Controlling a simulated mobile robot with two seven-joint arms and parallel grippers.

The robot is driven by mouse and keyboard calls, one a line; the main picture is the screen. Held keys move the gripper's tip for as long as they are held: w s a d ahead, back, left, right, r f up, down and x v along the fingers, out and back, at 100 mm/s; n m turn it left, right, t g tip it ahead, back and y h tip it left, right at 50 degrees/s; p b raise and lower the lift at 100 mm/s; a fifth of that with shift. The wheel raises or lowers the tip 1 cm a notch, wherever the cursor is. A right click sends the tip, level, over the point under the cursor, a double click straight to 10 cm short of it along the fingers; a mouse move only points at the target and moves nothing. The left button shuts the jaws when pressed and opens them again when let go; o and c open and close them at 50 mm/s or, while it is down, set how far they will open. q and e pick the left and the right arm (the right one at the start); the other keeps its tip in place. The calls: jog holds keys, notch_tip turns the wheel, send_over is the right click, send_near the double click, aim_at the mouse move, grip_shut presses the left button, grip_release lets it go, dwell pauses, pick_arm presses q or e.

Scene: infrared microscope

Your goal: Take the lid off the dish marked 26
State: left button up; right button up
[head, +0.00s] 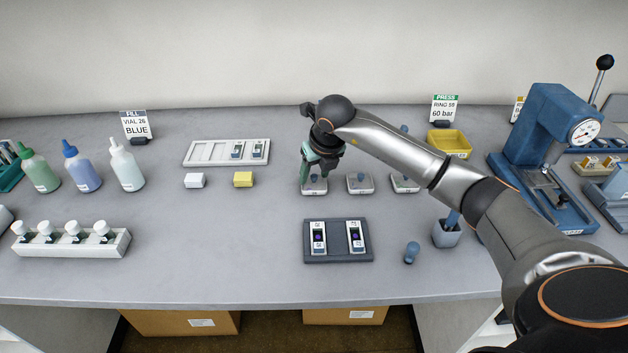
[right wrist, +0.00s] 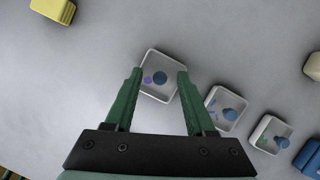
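Three small square pale dishes stand in a row at mid-table: a left dish (head: 314,189), a middle dish (head: 360,185) and a right dish (head: 401,185). Their marks are too small to read, so I cannot tell which is 26. In the right wrist view each has a round blue knob on top, as on the left dish (right wrist: 152,93). My right gripper (right wrist: 160,72) is open and points down over this dish, with the knob between its fingers in the picture. I cannot tell whether the fingers touch it. My left gripper is out of view.
A dark tray (head: 339,256) with two slides lies in front of the dishes. A yellow block (head: 243,179) and a white block (head: 194,181) lie to the left. A blue knobbed tool (head: 411,252) and a grey cup (head: 447,236) stand front right.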

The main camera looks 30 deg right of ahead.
grip_shut()
dwell(0.6)
